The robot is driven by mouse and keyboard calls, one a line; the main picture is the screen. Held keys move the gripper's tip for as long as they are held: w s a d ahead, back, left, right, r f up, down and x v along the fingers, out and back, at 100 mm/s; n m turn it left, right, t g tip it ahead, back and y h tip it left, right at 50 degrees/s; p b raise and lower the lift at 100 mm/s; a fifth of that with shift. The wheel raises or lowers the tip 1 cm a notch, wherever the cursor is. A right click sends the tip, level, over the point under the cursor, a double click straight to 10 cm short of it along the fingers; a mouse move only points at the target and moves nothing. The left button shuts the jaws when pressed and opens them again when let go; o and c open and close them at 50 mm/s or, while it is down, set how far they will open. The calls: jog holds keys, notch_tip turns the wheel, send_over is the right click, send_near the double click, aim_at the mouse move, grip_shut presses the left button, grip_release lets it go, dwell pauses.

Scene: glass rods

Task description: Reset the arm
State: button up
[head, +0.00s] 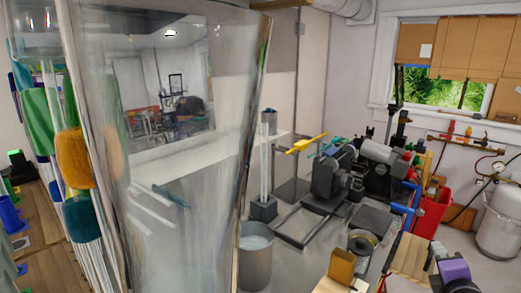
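In the head view, neither my arm nor my gripper can be made out. A large, pale, see-through glass-like surface (190,215) fills the left middle close to the camera and hides much of what lies behind it. Bundled clear rods (98,262) with green, orange and teal bands stand upright at its left edge.
A black machine (335,172) with a yellow part (306,144) stands on the right-hand work surface. A grey metal bucket (256,262) is in front of it. A red bin (430,212) and a pale tank (500,222) are at the right. A wooden surface (55,272) is lower left.

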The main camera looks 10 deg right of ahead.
jog(key=s+a+f+m+t+y, duration=0.1)
jog(key=s+a+m+t, duration=0.1)
jog(key=s+a+m, duration=0.6)
jog(key=s+a+f+m+t+y, duration=0.1)
jog(key=s+a+f+m+t, duration=0.2)
jog(key=a+m, duration=0.45)
jog(key=s+a+f+g+y, duration=0.1)
jog(key=s+a+f+y, duration=0.1)
jog(key=s+a, duration=0.5)
jog(key=s+a+f+g+y+b, duration=0.1)
jog(key=s+a, duration=0.7)
jog(key=s, duration=0.8)
notch_tip(320, 180, down, 3)
jog(key=g+y, duration=0.1)
jog(key=y, duration=0.2)
jog(key=shift+s+a+r+y+b, duration=0.2)
jog(key=shift+a+y+b, duration=0.1)
jog(key=shift+y, duration=0.1)
jog(key=shift+m, duration=0.25)
